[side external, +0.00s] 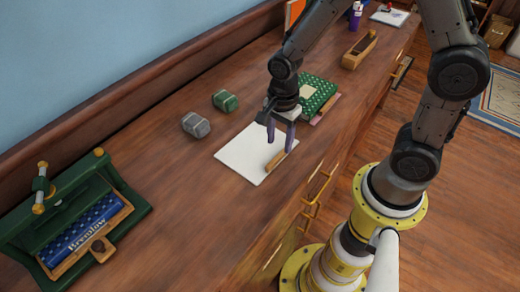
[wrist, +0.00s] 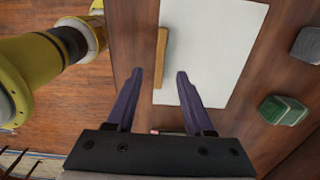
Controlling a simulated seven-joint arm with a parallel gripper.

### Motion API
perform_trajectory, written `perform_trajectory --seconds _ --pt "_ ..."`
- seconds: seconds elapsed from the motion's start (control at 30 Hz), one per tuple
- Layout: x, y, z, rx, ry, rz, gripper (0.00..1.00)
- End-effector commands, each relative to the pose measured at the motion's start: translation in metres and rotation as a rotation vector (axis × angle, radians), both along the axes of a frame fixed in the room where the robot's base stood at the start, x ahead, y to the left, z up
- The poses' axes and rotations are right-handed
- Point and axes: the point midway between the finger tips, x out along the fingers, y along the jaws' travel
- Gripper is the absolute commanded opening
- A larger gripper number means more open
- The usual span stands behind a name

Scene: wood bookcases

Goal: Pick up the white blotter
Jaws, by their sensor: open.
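The white blotter (side external: 243,154) is a flat white sheet with a wood-coloured strip (side external: 275,161) along one edge. It lies flat on the wooden cabinet top in the side view. It also shows in the wrist view (wrist: 212,45), with its strip (wrist: 161,58) on the left side. My gripper (side external: 281,148) has two purple fingers pointing down over the blotter's right part. In the wrist view my gripper (wrist: 160,75) is open, with the strip's near end and blotter's near edge between and beyond the fingertips. I see nothing held. Whether the fingertips touch the blotter I cannot tell.
A grey block (side external: 196,125) and a green block (side external: 225,101) sit left of the blotter. A green dotted book (side external: 318,93) lies behind my gripper. A green press (side external: 75,220) stands at front left. A wooden box (side external: 360,50) is farther back. Bare wood surrounds the blotter's left and front.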

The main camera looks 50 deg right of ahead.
Motion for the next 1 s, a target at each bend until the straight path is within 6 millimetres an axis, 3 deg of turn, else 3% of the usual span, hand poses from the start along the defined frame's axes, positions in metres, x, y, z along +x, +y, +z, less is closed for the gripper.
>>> perform_trajectory --seconds 0.4,0.7,1.0 --pt "0.0 0.002 -0.048 0.0 0.002 0.0 0.53" --pt "0.0 0.002 -0.052 0.0 -0.001 0.0 0.53" --pt "0.0 0.002 -0.052 0.0 -0.001 0.0 0.0"
